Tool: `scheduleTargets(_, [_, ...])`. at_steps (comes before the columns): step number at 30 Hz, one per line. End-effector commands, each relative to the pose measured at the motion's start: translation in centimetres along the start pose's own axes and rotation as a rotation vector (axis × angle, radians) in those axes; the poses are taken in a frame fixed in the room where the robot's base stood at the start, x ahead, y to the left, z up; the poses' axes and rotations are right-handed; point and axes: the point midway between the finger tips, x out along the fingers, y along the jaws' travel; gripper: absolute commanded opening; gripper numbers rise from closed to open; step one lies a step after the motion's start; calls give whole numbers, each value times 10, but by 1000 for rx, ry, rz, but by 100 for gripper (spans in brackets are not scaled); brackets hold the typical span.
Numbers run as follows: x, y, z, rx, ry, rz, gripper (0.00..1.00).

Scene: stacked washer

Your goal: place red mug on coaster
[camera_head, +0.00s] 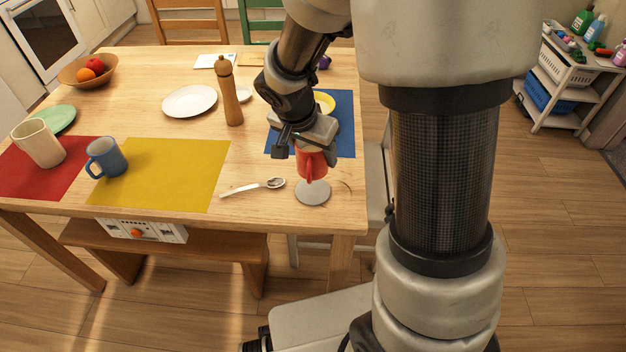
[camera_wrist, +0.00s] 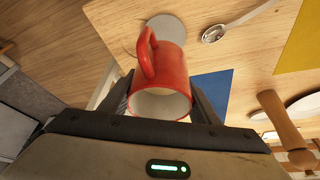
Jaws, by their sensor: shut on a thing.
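The red mug (camera_head: 311,166) is held in my gripper (camera_head: 308,150) above the table's front right part, near the grey coaster (camera_head: 312,193). In the wrist view the red mug (camera_wrist: 160,80) sits between the two fingers of my gripper (camera_wrist: 165,100), its open rim toward the camera and its handle toward the upper left. The grey round coaster (camera_wrist: 167,27) shows just beyond the mug and is partly hidden by it. In the head view most of the coaster is bare, and the mug's bottom appears just behind and above it. I cannot tell the exact gap.
A spoon (camera_head: 254,187) lies left of the coaster. A blue mat (camera_head: 345,130) with a yellow dish (camera_head: 324,103) lies behind my gripper. A pepper mill (camera_head: 229,95), white plate (camera_head: 189,101) and blue mug (camera_head: 106,158) stand farther left. The table's front and right edges are close to the coaster.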

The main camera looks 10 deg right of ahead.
Motion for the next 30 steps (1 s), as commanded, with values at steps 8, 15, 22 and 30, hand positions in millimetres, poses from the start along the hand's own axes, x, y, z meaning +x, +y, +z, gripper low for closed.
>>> scheduleTargets(8, [35, 0, 14, -1, 0, 0, 21])
scheduleTargets(15, [61, 0, 26, -4, -1, 1, 21])
scheduleTargets(22, [69, 0, 28, 0, 1, -2, 21])
scheduleTargets(30, [73, 0, 30, -1, 1, -2, 21])
